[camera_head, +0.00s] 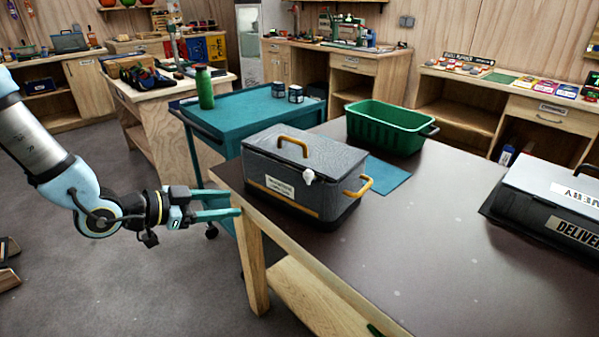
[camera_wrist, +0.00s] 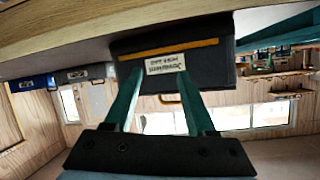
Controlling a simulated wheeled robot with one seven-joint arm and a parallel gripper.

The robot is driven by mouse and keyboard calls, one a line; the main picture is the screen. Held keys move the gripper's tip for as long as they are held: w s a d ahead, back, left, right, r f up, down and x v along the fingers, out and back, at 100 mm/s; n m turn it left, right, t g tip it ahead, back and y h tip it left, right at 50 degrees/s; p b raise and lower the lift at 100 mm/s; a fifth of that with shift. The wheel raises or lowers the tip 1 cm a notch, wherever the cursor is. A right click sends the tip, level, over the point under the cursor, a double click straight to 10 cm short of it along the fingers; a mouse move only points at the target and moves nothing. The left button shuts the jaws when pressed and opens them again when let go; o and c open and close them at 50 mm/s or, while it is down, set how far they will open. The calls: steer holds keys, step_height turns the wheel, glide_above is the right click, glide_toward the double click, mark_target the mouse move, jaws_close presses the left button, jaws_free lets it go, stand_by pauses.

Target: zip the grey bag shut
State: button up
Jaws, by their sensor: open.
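The grey bag (camera_head: 307,180) stands on the near left part of the dark table (camera_head: 440,250). It is box-shaped, with a label and a yellow stripe on its front, a yellow handle on top and another on its right side. In the wrist view the bag (camera_wrist: 205,70) appears upside down beyond the open fingers (camera_wrist: 160,100).
A green basket (camera_head: 388,128) stands behind the bag beside a blue mat (camera_head: 388,177). A dark delivery bag (camera_head: 550,205) sits at the table's right. A teal cart (camera_head: 245,112) with a green bottle (camera_head: 205,88) stands behind. The table's front middle is clear.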

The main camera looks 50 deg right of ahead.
mark_target(309, 177)
steer(key=s+d+r+m+g+h, duration=0.3)
steer(key=s+r+g, duration=0.2)
steer(key=s+r, duration=0.15)
steer(key=p+x, duration=0.3)
steer(key=x, duration=0.7)
steer(key=shift+s+d+f+p, duration=0.2)
steer(key=shift+d+f+p, duration=0.1)
steer(key=shift+d, duration=0.1)
steer(key=shift+c, duration=0.3)
jaws_close()
